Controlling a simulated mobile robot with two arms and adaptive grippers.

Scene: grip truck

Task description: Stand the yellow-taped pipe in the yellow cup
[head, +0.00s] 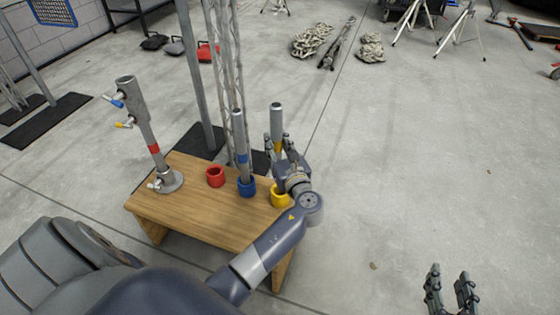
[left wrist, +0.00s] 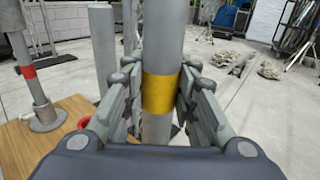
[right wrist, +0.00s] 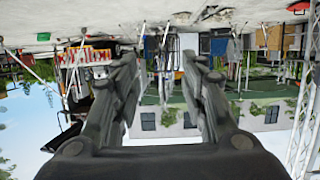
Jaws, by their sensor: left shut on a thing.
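The grey yellow-taped pipe (head: 277,118) is upright at the right end of the wooden table. My left gripper (head: 283,152) is shut on it around the yellow band, which shows clearly between the fingers in the left wrist view (left wrist: 160,94). The yellow cup (head: 279,199) stands on the table just below this gripper, partly covered by my wrist. The pipe's lower end is hidden, so I cannot tell whether it is inside the cup. My right gripper (head: 451,292) is open and empty over the floor at lower right; its fingers (right wrist: 165,70) are apart.
The wooden table (head: 205,218) also holds a red cup (head: 215,178) and a blue cup (head: 247,187) with a blue-taped pipe (head: 240,135) standing in it. A red-banded pipe stand (head: 150,140) with clamps is at the left. A truss (head: 228,70) rises behind.

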